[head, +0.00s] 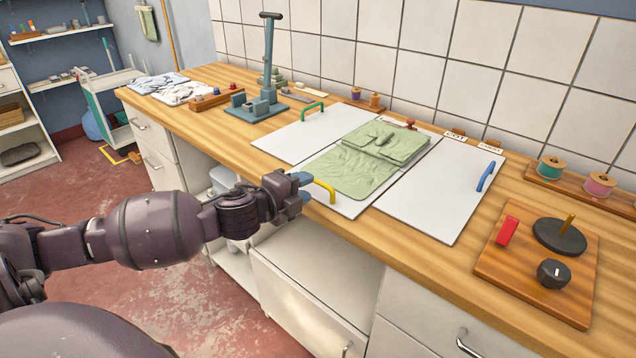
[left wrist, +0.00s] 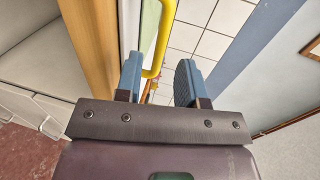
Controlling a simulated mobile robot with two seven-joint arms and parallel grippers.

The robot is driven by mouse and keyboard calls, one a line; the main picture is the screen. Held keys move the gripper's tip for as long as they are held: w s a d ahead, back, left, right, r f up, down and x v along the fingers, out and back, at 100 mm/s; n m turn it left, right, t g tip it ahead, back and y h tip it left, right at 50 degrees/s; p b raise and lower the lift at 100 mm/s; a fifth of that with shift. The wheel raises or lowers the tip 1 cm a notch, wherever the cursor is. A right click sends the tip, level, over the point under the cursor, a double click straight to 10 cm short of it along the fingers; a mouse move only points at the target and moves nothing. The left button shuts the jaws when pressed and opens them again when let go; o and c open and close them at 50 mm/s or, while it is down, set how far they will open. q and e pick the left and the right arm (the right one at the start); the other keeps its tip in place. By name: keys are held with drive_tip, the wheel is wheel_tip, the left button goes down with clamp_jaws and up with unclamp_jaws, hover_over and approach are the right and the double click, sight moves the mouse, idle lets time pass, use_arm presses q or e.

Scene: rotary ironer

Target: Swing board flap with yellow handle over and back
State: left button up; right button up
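The white flap with the yellow handle (head: 350,207) lies flat at the front middle of the folding board on the wooden worktop. Its yellow handle (head: 327,191) stands up near the front left corner. A folded pale green garment (head: 358,168) lies on this flap and reaches onto the panel behind. My left gripper (head: 303,187) is just left of the handle, its blue fingers pointing toward it. In the left wrist view the fingers are apart, and the yellow handle (left wrist: 162,38) shows at and beyond the gap between them. I cannot tell whether they touch it. My right gripper is out of view.
A panel with a green handle (head: 314,108) lies at left and one with a blue handle (head: 487,176) at right. A red handle (head: 410,124) is at the back. A blue-grey stand (head: 268,70) is behind left; a wooden knob board (head: 540,262) is front right.

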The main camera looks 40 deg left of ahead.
use_arm(q)
drive_tip(key=shift+b+x, duration=0.45)
drive_tip(key=shift+x, duration=1.9)
drive_tip(key=shift+c, duration=0.2)
clamp_jaws()
